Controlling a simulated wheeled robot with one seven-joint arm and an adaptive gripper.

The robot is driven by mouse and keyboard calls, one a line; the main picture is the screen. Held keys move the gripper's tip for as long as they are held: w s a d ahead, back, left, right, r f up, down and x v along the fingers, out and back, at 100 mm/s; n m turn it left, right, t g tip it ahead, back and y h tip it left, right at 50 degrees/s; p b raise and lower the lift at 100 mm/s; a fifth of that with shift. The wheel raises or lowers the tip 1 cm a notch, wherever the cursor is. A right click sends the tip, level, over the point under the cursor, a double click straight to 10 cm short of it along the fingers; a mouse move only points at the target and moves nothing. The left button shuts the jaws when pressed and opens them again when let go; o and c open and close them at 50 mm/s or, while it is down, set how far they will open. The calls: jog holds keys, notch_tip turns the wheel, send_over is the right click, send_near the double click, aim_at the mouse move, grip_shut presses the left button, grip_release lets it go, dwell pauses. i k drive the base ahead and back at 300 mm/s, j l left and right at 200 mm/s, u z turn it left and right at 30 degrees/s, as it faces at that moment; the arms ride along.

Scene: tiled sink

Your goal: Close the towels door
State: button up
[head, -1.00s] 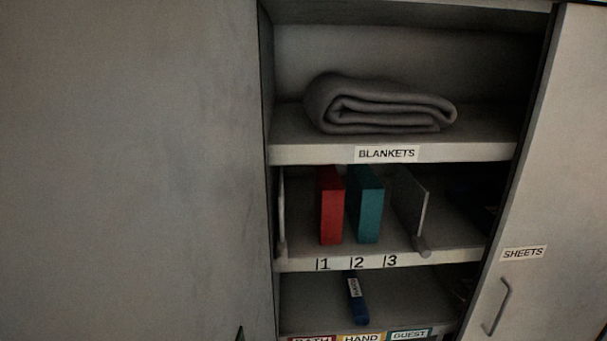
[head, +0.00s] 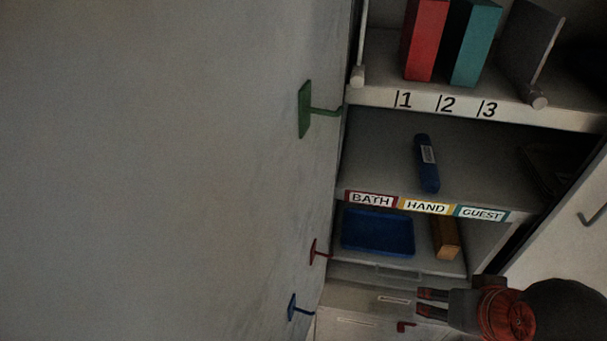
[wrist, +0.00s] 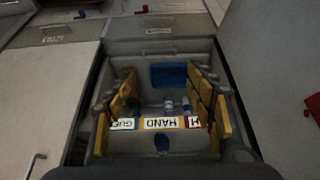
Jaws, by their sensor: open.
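A large grey door panel (head: 150,170) fills the left of the head view and stands open beside the cabinet. No towels label shows on it, so its name cannot be read. My gripper (head: 422,302) is at the lower right of the head view, fingers pointing left, open and empty. It is in front of the lower cabinet, to the right of the panel and apart from it in the picture. The panel's outer edge and handle are out of view.
The shelf edge with bath, hand and guest labels (head: 425,207) is above my gripper. A blue tray (head: 377,231) and a yellow box (head: 446,238) are beneath it. The sheets door (head: 560,240) with its handle is at the right. Red and teal blocks stand on the upper shelf.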

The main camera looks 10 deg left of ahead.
aim_at(168, 168)
jog(key=k+j, duration=0.1)
jog(key=k, duration=0.25)
jog(key=k+j, duration=0.1)
jog(key=k, duration=0.25)
jog(key=k+j, duration=0.15)
jog(key=j, duration=0.25)
jog(key=k+j, duration=0.2)
jog(key=j, duration=0.2)
jog(key=k+j, duration=0.15)
jog(key=j, duration=0.25)
